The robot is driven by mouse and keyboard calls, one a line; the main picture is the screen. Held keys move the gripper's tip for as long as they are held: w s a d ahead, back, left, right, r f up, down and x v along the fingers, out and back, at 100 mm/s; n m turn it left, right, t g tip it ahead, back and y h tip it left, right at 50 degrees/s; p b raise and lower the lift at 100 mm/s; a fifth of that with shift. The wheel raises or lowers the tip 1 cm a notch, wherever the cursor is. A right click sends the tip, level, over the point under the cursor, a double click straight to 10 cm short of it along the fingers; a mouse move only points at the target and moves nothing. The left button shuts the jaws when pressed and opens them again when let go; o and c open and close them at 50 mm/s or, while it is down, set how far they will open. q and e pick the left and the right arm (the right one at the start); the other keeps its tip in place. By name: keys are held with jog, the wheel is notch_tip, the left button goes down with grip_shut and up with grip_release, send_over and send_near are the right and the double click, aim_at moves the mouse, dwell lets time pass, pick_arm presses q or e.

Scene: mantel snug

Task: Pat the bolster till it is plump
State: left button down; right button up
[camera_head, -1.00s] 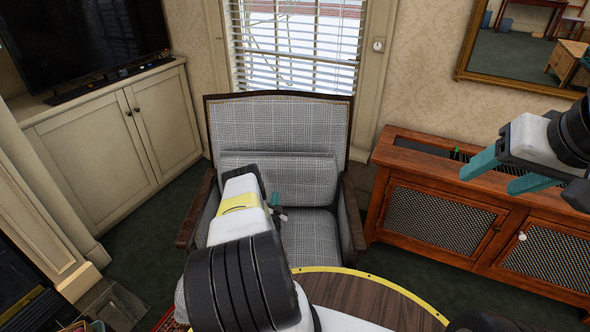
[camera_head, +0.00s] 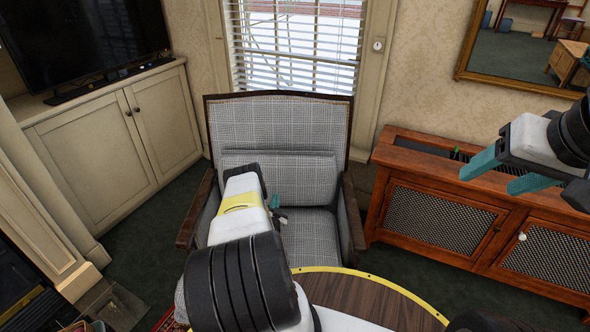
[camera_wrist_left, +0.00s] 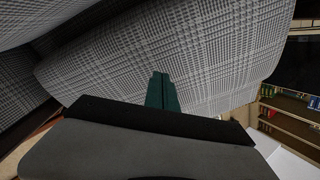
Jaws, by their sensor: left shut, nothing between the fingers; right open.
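The bolster (camera_head: 300,178) is a grey checked cushion lying across the chair, against the foot of its backrest. My left forearm hides its left part. My left gripper (camera_head: 280,216) is shut and empty, in front of the bolster and over the seat. In the left wrist view the shut teal fingertips (camera_wrist_left: 160,76) point at a large rounded checked surface (camera_wrist_left: 200,45), which looks like the bolster. I cannot tell whether they touch it. My right gripper (camera_head: 496,178) is open and empty, in front of the wooden cabinet at the right.
The armchair (camera_head: 280,117) has wooden arms on both sides of the seat (camera_head: 310,240). A round wooden table (camera_head: 350,300) with a yellow rim stands in front of it. A wooden cabinet with mesh doors (camera_head: 440,218) is at the right, a cream cupboard (camera_head: 95,145) at the left.

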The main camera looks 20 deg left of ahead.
pick_arm(q)
jog(key=shift+s+d, duration=0.1)
jog(key=shift+s, duration=0.1)
dwell(0.4)
jog(key=shift+x, duration=2.05)
jog(key=shift+v, duration=2.05)
send_near(277, 189)
jog(key=shift+v, duration=1.2)
